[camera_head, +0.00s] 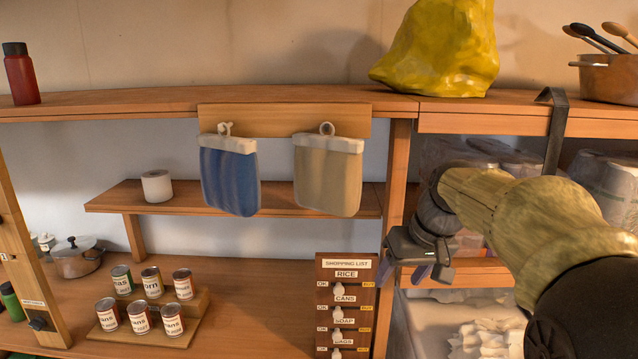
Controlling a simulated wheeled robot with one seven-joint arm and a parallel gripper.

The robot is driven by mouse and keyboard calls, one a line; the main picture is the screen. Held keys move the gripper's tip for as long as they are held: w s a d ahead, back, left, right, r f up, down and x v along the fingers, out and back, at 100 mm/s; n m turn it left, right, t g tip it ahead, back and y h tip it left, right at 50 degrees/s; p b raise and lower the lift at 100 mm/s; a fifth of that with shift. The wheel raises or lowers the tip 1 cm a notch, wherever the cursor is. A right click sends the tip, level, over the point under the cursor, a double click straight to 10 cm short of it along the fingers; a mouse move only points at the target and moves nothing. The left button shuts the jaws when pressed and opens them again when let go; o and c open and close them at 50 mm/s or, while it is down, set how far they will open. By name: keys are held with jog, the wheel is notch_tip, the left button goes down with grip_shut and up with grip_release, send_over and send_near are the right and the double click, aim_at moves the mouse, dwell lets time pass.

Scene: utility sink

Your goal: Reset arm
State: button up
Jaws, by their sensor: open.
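My gripper (432,268) is at the right of centre, in front of the shelf post. Its dark body is tilted, and its blue-grey fingers point down and are apart with nothing between them. My arm comes in from the lower right and bends toward the gripper. The gripper looks clear of the hanging pouches; its exact distance to the post and the shopping list board behind it cannot be told.
A blue pouch (229,178) and a beige pouch (328,178) hang from a wooden rail (285,120). A shopping list board (344,300) stands left of my gripper. Several cans sit on a stepped rack (190,335). A yellow bag (440,50) lies on the top shelf.

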jog(key=s+f+h+b, duration=0.1)
jog(key=s+f, duration=0.4)
jog(key=f, duration=0.4)
jog(key=s+f+m+b, duration=0.1)
jog(key=s+f+b, duration=0.1)
jog(key=s+f, duration=0.3)
jog(key=s+f+m+h+b, duration=0.1)
jog(key=s+f, duration=0.4)
jog(key=f, duration=0.8)
jog(key=shift+d+f+g+h+b, duration=0.15)
jog(key=shift+f+g+h+b, duration=0.2)
jog(key=shift+b, duration=0.4)
jog(key=shift+w+r, duration=0.1)
jog(key=c, duration=0.5)
jog(key=shift+w, duration=0.1)
